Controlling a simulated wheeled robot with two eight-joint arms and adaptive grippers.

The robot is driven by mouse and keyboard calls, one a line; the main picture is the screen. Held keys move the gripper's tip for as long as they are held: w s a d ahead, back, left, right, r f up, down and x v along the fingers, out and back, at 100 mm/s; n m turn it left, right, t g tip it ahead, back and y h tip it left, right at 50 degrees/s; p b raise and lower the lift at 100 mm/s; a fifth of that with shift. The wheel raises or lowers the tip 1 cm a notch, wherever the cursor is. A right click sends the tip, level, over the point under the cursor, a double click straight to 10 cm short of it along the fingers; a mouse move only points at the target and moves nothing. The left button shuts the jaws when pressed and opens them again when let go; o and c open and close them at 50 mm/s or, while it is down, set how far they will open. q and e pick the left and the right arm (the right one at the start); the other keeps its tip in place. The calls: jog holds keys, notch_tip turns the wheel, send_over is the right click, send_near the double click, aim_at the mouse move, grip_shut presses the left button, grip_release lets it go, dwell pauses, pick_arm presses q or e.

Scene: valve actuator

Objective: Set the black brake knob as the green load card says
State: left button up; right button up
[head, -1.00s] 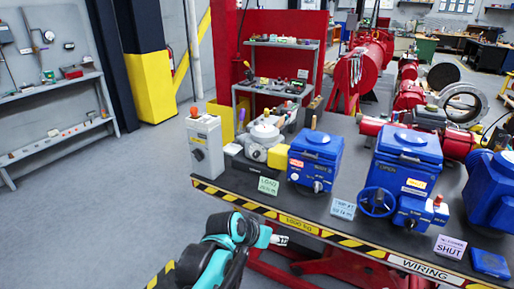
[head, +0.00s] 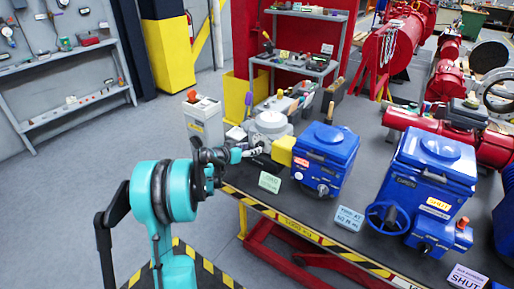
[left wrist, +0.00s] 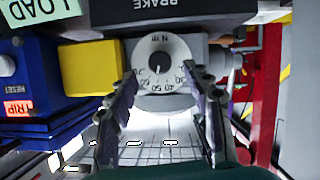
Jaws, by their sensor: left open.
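The green load card (head: 270,182) stands at the table's front edge; its value is too small to read. It shows partly in the left wrist view (left wrist: 42,9), with only "LOAD" visible. Also there, upside down, are a black part marked "BRAKE" (left wrist: 160,7) and a white round dial (left wrist: 165,48) with black numerals and a small dark mark. My left gripper (head: 256,152) is open, by the grey-white actuator (head: 268,124). In the wrist view its fingertips (left wrist: 160,72) appear on either side of the dial's lower part.
A yellow block (head: 284,151) and blue actuator (head: 325,160) stand right of my gripper. A grey box with a red button (head: 204,118) stands behind it. A blue card (head: 348,218) and a blue handwheel actuator (head: 428,185) are farther right. The floor at left is clear.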

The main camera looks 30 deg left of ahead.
aim_at(260, 145)
pick_arm(q)
jog(key=b+x, duration=0.1)
jog(key=x, duration=0.3)
jog(key=shift+w+f, duration=0.15)
jog(key=shift+w, duration=0.15)
grip_shut()
